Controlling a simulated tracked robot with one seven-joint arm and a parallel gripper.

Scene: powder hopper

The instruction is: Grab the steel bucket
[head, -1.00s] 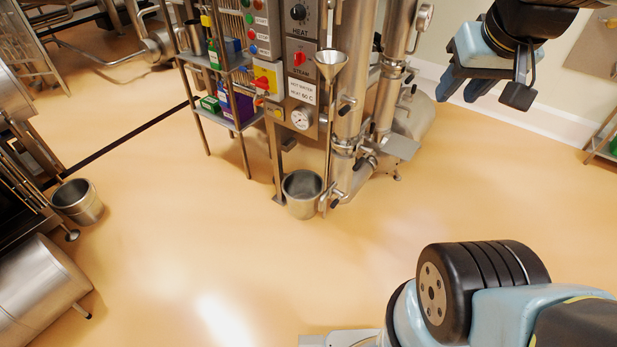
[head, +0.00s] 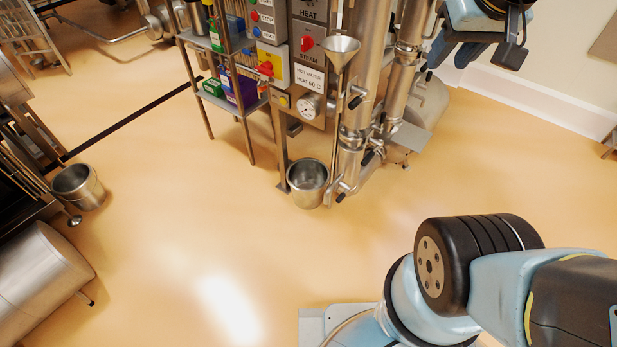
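A round steel bucket (head: 308,186) stands upright on the floor at the foot of the steel machine, near the middle of the head view. It is open at the top and looks empty. A second steel bucket (head: 80,188) stands on the floor at the far left. My gripper (head: 453,57) is at the top right, up in the air and well apart from both buckets. Its two dark fingers are spread with a gap and nothing shows between them. The top of my gripper is cut off by the picture's edge.
The steel machine (head: 366,100) has pipes, handles and a funnel (head: 341,47) right above and beside the middle bucket. A shelf rack (head: 222,77) stands left of it. A steel drum (head: 42,276) lies at lower left. The floor (head: 210,235) in front is clear.

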